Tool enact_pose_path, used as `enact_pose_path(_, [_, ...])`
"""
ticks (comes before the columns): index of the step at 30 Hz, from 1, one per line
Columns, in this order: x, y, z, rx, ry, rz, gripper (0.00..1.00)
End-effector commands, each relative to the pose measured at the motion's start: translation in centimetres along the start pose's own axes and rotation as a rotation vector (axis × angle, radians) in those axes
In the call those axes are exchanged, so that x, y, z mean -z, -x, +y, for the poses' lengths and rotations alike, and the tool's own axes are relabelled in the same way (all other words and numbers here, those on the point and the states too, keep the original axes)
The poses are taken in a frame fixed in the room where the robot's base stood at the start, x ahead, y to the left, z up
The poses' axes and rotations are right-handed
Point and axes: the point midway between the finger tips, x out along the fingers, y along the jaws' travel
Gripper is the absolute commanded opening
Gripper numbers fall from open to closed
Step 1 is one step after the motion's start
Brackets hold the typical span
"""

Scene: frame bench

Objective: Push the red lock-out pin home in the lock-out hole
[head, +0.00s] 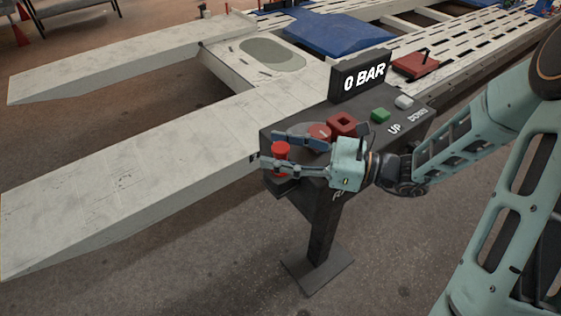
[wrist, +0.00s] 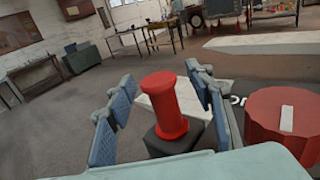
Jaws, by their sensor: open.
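The red lock-out pin (head: 281,152) stands upright at the left front end of the dark control console (head: 300,115). In the wrist view the pin (wrist: 167,103) is a flanged red cylinder standing on or in a dark block (wrist: 172,143). My gripper (head: 270,151) is open, with one finger on each side of the pin; in the wrist view gaps show between the pin and both fingers. A red square piece with a dark opening (head: 342,124) sits on the console; I cannot tell whether it is the lock-out hole. The pin's lower end is hidden.
A red round knob (wrist: 284,122) with a white mark stands close to my right finger. Pale ramps (head: 120,165) lie to the left.

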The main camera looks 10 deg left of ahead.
Motion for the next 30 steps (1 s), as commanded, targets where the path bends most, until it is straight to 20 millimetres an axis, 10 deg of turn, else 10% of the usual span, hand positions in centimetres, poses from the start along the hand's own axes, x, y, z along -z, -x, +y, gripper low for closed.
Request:
enact_pose_path(15, [0.0,0.1,0.0,0.0,0.0,0.0,0.01])
enact_pose_path(30, [-2.4,0.1,0.0,-0.001,0.006,0.0,0.0])
